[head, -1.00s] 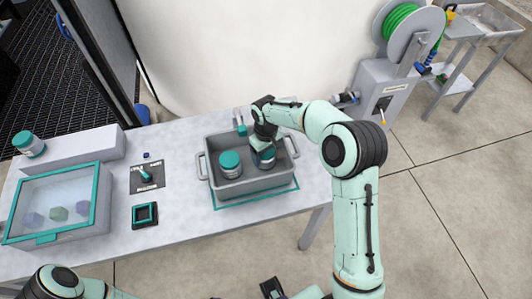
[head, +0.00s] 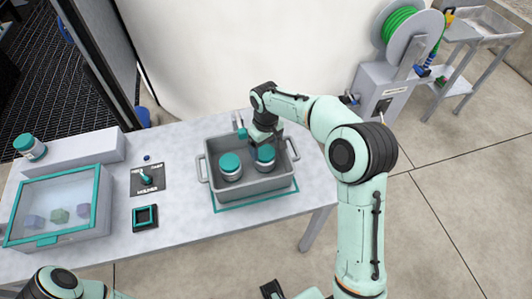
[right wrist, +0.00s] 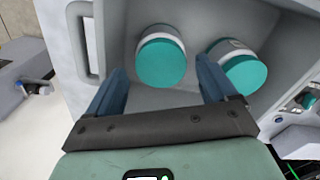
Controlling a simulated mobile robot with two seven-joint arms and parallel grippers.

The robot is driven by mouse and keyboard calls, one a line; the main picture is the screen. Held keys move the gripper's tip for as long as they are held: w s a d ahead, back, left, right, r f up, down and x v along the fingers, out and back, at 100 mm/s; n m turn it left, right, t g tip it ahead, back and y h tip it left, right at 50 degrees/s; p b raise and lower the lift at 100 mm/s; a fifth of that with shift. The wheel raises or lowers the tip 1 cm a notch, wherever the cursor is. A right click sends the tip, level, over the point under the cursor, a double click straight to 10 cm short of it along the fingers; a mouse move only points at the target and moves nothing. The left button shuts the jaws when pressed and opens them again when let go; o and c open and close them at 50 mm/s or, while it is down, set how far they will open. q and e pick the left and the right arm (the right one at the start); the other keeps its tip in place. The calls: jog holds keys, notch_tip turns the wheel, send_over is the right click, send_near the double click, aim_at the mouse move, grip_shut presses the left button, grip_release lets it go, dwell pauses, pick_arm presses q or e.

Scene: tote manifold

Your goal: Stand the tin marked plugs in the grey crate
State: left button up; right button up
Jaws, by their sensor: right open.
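The grey crate (head: 230,190) stands on the table with two teal-lidded tins upright inside. The right tin (head: 265,157) is below my right gripper (head: 264,138); the left tin (head: 230,167) stands beside it with a gap. In the right wrist view my gripper (right wrist: 160,72) is open, its blue fingers apart and empty. The near tin (right wrist: 161,60) lies just beyond them and the other tin (right wrist: 238,66) is to the right. The crate wall (right wrist: 113,30) shows there too. No marking is readable on any tin. My left gripper is out of view.
A third teal-lidded tin (head: 29,146) stands on a white ledge (head: 75,150) at the left. A clear-topped box (head: 55,205), a small lever panel (head: 148,180) and a black-and-teal square (head: 145,216) sit left of the crate. A hose reel stand (head: 385,85) is at the right.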

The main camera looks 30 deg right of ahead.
notch_tip(320, 180, up, 6)
jog(key=shift+r+p, duration=0.2)
jog(key=shift+p, duration=0.1)
dwell(0.4)
